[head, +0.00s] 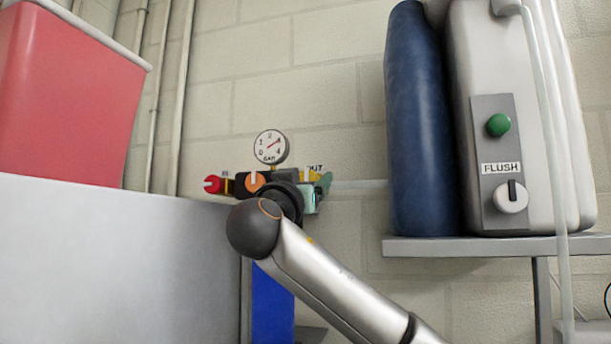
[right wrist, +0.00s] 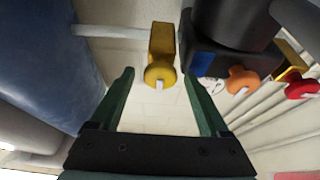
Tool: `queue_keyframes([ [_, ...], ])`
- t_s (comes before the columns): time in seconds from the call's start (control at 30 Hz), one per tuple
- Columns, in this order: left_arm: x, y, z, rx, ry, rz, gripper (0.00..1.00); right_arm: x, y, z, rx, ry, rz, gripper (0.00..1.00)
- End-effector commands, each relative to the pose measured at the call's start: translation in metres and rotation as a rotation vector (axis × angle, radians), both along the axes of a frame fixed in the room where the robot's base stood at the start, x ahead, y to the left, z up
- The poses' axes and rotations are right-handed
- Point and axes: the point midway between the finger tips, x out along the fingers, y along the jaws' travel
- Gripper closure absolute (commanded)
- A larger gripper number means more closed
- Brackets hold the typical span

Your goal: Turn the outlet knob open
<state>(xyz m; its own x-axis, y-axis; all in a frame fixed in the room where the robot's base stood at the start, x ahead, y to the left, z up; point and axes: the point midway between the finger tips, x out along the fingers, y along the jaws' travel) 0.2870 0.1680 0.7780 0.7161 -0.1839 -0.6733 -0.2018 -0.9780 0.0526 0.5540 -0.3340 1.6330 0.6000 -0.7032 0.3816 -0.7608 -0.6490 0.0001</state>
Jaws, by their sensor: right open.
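The outlet knob is yellow with a pale mark on its face. It shows in the right wrist view (right wrist: 160,72) on a yellow fitting. In the head view its yellow fitting (head: 314,174) sits under the "OUT" label, partly hidden by my right gripper (head: 319,192). My right gripper is open, and the wrist view shows its two green fingers (right wrist: 158,80) on either side of the knob in the picture. I cannot tell whether the knob is within the fingertips' reach or just beyond; no contact shows. My left gripper is not in view.
An orange knob (head: 255,181), a red knob (head: 213,184) and a pressure gauge (head: 271,147) are on the same assembly. A blue cylinder (head: 424,130) and a white unit marked FLUSH (head: 560,120) stand on a shelf at right. A red bin (head: 70,95) is at left.

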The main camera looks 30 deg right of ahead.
Motion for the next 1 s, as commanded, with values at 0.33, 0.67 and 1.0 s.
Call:
queue_keyframes([
  [0.33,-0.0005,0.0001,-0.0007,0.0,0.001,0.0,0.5,-0.0003,0.0001,-0.0001,0.0,0.0,0.0,0.39],
  [0.67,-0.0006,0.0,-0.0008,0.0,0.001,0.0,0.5,-0.0004,0.0002,-0.0001,-0.001,-0.001,0.0,0.76],
  [1.0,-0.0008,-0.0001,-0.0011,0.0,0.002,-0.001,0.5,-0.0005,0.0002,-0.0002,0.0,0.0,0.0,1.0],
])
